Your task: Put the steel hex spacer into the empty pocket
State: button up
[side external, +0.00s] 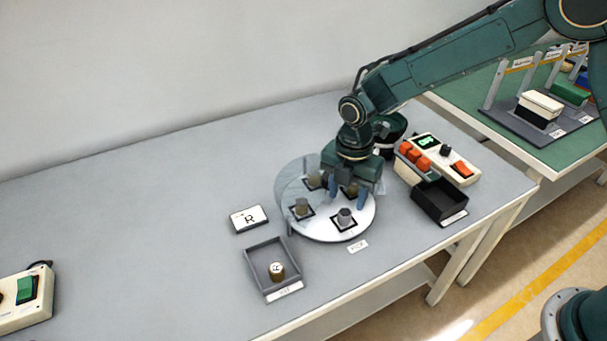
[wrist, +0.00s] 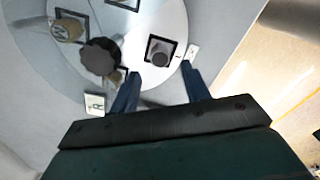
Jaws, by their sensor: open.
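A small grey steel-looking part (side external: 345,216) stands upright in a black square frame on the white round disc (side external: 325,232), at its front; I take it for the hex spacer. It also shows in the wrist view (wrist: 159,50), just beyond the fingertips. My gripper (side external: 347,198) is open over the disc, with nothing visibly between its blue fingers (wrist: 160,72). Tan parts (side external: 302,207) stand in other frames. In the wrist view a black frame (wrist: 122,6) is cut off by the top edge; its visible part looks bare. The gripper hides part of the disc.
A dark knobbed piece (wrist: 101,57) stands up by the disc's middle. A black tray (side external: 440,200) that looks empty lies right, by a control box (side external: 462,165). The table's left is largely clear.

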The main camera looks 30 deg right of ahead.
aim_at(347, 213)
notch_tip(347, 213, up, 8)
jog(key=shift+f, duration=0.15)
dwell(0.6)
jog(key=s+d+r+m+t, duration=0.3)
jog(key=s+d+r+m, duration=0.75)
jog(key=r, duration=0.35)
jog(key=s+d+m+t, duration=0.1)
jog(key=s+d+m, duration=0.2)
jog(key=s+m, duration=0.3)
jog(key=s+d+r+m+t, duration=0.1)
jog(key=s+d+m, duration=0.3)
jog(key=s+m, duration=0.3)
jog(key=shift+s+d+t, duration=0.3)
jog(key=shift+s, duration=1.3)
